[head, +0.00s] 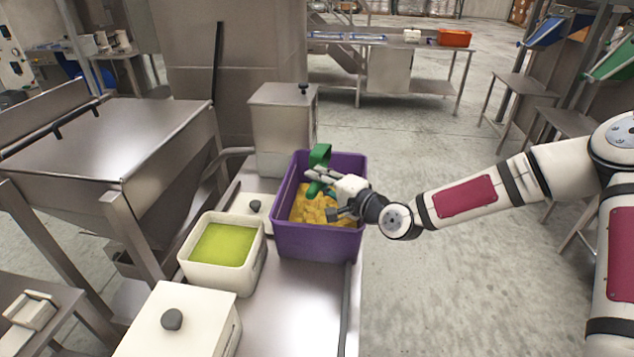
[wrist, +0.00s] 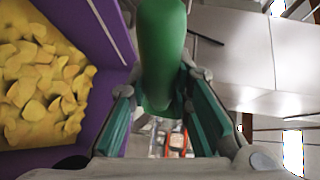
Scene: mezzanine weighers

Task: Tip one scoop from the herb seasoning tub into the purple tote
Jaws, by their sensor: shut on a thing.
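The purple tote (head: 320,241) stands on the steel bench and holds yellow chip-like pieces (head: 318,207). It also shows at the left of the wrist view (wrist: 118,28). My gripper (head: 325,195) is over the tote, shut on a green scoop (head: 320,156). In the wrist view the scoop (wrist: 160,50) rises between my two fingers. The inside of the scoop is hidden, so I cannot tell whether it holds anything. An open cream tub (head: 250,256) with yellow-green contents (head: 224,245), which looks like the herb seasoning tub, stands left of the tote.
A cream lidded tub (head: 178,325) stands in front of the open tub. A small lid with a dark knob (head: 256,206) is behind it. A tall steel box (head: 283,125) stands behind the tote. A steel hopper (head: 110,140) is at the left.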

